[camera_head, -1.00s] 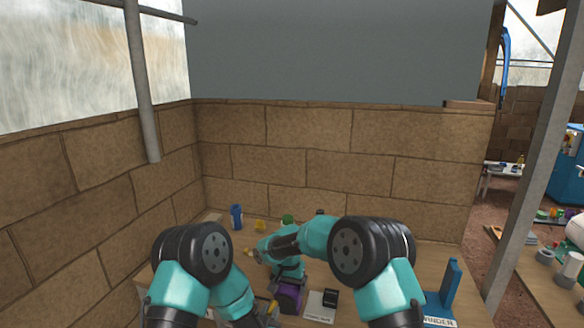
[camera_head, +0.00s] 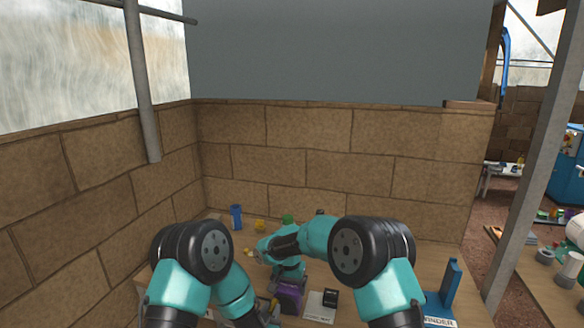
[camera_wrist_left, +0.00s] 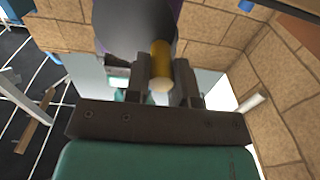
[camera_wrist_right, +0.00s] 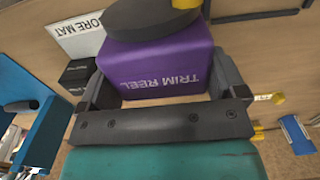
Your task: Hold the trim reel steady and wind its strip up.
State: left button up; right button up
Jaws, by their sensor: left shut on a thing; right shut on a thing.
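The trim reel is a purple block (camera_head: 289,297) lettered TRIM REEL, standing on the table; the right wrist view shows it close up (camera_wrist_right: 160,67) with a dark round disc (camera_wrist_right: 150,15) at the top. My right gripper (camera_wrist_right: 162,82) is shut on the purple block, one finger on each side. In the left wrist view a yellow knob with a pale end (camera_wrist_left: 161,60) sticks out by the dark disc (camera_wrist_left: 137,25). My left gripper (camera_wrist_left: 165,78) is shut on this knob. The strip cannot be made out.
A STORE MAT card (camera_head: 320,311) with a black box (camera_head: 331,297) lies right of the reel. A blue stand (camera_head: 449,285) is at the right. A blue cup (camera_head: 236,217), yellow piece (camera_head: 259,226) and green piece (camera_head: 287,219) stand at the back.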

pick_arm(q)
jog(key=shift+d, duration=0.15)
jog(key=shift+o, duration=0.9)
jog(key=shift+s+d+r, duration=0.15)
jog(key=shift+d+r, duration=0.05)
jog(key=shift+d, duration=0.1)
jog(key=shift+o, duration=0.3)
jog(key=shift+c, duration=0.3)
jog(key=shift+r, duration=0.1)
jog(key=shift+c, duration=0.8)
jog(key=o, duration=0.6)
jog(key=shift+a, duration=0.1)
jog(key=shift+s, duration=0.1)
jog(key=shift+v, duration=2.15)
